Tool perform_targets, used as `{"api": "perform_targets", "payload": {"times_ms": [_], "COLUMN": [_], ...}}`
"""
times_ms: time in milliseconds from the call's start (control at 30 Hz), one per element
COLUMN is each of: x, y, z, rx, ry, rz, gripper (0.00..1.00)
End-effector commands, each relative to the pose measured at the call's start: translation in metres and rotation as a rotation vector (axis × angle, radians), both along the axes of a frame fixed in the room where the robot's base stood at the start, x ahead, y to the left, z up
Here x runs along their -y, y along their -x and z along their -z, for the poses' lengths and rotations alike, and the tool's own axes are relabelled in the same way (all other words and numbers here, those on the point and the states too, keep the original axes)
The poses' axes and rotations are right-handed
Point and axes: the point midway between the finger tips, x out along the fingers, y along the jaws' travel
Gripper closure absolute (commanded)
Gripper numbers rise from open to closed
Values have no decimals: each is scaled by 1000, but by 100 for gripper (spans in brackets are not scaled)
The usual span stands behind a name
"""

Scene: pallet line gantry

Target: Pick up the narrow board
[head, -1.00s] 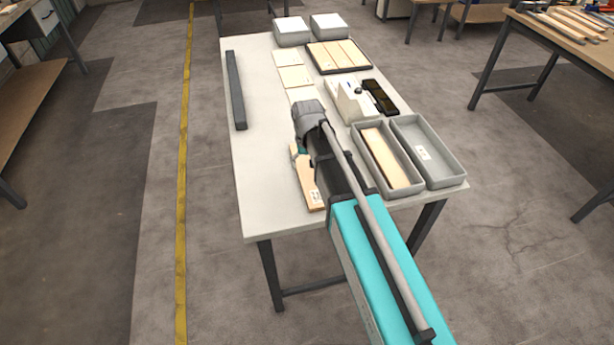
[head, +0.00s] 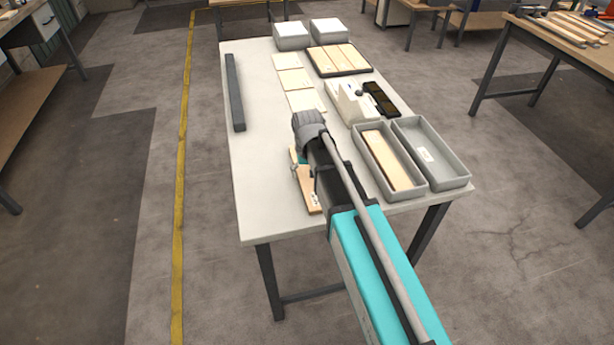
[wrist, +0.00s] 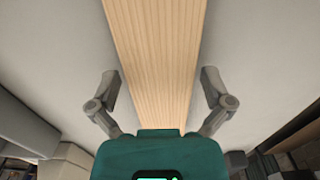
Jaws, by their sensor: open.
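A narrow light-wood board (head: 312,198) lies on the pale table, partly hidden under my arm in the head view. In the wrist view the board (wrist: 158,50) runs lengthwise up the picture, with its near end hidden behind the gripper's teal body. My gripper (wrist: 160,82) is open and empty, one finger on each side of the board, with a gap between each finger and its edge. Whether the fingertips reach down to the board's level I cannot tell. In the head view my arm hides most of the gripper.
Two grey bins stand to the right, one holding a wooden board (head: 391,160), the other (head: 438,160) nearly empty. A white fixture (head: 351,101), a dark tray of boards (head: 316,66) and thin light panels (head: 305,101) lie farther back. A dark bar (head: 235,90) lies along the left edge.

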Motion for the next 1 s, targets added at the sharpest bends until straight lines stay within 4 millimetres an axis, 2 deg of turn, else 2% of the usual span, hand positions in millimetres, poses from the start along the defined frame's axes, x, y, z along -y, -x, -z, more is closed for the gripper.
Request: {"api": "perform_targets", "payload": {"times_ms": [167, 200, 567, 1000], "x": [0, 0, 0, 0], "y": [0, 0, 0, 0], "z": [0, 0, 0, -4], "rx": [0, 0, 0, 0], "ry": [0, 0, 0, 0], "rz": [0, 0, 0, 0], "gripper": [0, 4, 70, 70]}}
